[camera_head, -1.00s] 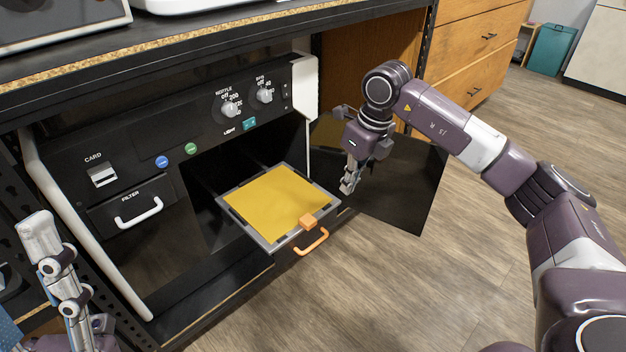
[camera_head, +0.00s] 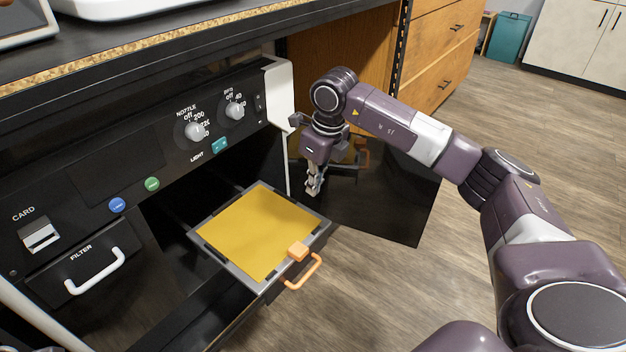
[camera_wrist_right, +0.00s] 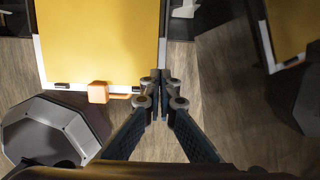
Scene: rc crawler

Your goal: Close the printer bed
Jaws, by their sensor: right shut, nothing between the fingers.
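The printer bed (camera_head: 208,243) is a grey-framed tray with a yellow plate (camera_head: 255,228), slid out of the black printer's lower opening. An orange block (camera_head: 298,250) sits on its front edge, with an orange loop handle (camera_head: 316,272) below it. My right gripper (camera_head: 312,190) is shut and empty, pointing down by the bed's right side, near the open door. In the right wrist view its fingertips (camera_wrist_right: 161,76) overlap the bed's corner, beside the orange block (camera_wrist_right: 98,92); part of the handle is hidden. I cannot tell whether they touch. My left gripper is out of view.
The glossy black printer door (camera_head: 385,205) stands open at the right and reflects the arm. The filter drawer's white handle (camera_head: 95,271) and knobs (camera_head: 195,131) are on the printer front. The workbench (camera_head: 200,45) overhangs above. Wood floor (camera_head: 400,285) in front is free.

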